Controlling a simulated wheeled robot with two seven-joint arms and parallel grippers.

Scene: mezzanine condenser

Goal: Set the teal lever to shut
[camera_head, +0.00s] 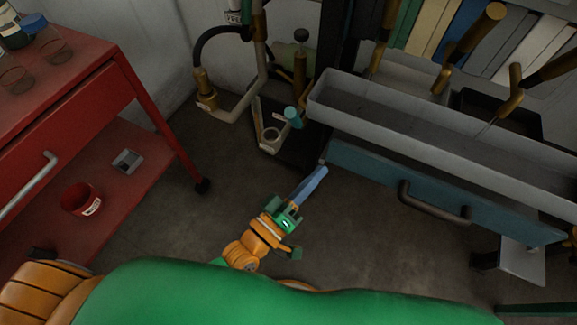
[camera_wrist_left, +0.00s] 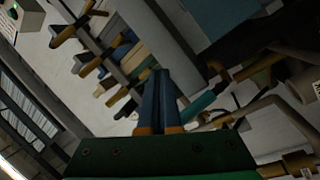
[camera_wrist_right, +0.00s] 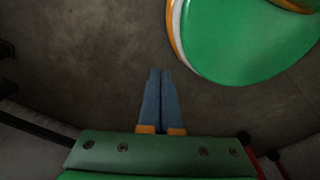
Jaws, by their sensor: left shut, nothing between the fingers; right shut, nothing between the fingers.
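The teal lever (camera_head: 293,117) shows in the head view as a short teal handle among the pipes, just left of the grey trough's end. In the left wrist view the teal lever (camera_wrist_left: 197,106) slants up to the right, just right of the fingers. My left gripper (camera_head: 323,170) is shut and empty, in front of and below the lever in the head picture; I see no clear contact. In the left wrist view its blue fingers (camera_wrist_left: 160,74) lie together. My right gripper (camera_wrist_right: 160,73) is shut and empty over bare floor, seen only in its wrist view.
A grey trough (camera_head: 430,125) and a blue drawer front with a dark handle (camera_head: 433,205) stand right of the left gripper. Brass-coloured pipework (camera_head: 207,92) rises behind the lever. A red cart (camera_head: 60,120) with a red bucket (camera_head: 82,199) stands left. Floor between is clear.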

